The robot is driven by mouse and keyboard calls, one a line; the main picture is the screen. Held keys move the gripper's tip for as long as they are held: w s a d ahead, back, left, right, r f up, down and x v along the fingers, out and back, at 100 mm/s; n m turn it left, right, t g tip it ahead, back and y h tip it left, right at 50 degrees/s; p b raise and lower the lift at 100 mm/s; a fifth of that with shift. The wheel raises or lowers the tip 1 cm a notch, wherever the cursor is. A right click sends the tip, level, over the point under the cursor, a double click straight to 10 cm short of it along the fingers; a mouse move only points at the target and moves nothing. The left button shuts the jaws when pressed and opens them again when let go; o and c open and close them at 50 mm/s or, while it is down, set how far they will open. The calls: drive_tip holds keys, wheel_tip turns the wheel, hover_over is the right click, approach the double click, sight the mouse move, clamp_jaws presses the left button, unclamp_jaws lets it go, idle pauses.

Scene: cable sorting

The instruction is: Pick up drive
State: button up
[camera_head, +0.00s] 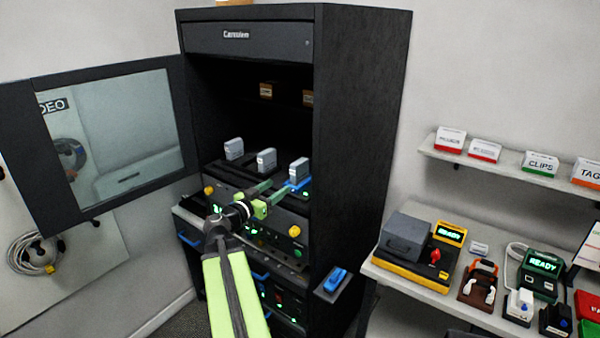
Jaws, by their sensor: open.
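Three grey upright drive-like blocks stand in a row on the rack shelf inside the open cabinet: a left one (234,148), a middle one (266,159) and a right one (299,170). The right one stands at a blue base piece; the others stand on dark bases. Which block the task means cannot be told. My gripper (280,186), with green fingers, is open and empty. It points into the cabinet, just in front of and slightly left of the right block's lower part. Whether a fingertip touches the blue piece cannot be told.
The black cabinet (360,120) has its glass door (115,130) swung open to the left. A blue item (335,279) rests on a small ledge at its front right. A crowded workbench (415,290) and a shelf of labelled boxes (500,165) stand at right.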

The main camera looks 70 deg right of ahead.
sight(300, 171)
drive_tip(key=x, duration=1.4)
drive_tip(key=shift+w+d+f, duration=0.1)
drive_tip(key=shift+d, duration=0.25)
drive_tip(key=shift+a, duration=0.1)
clamp_jaws()
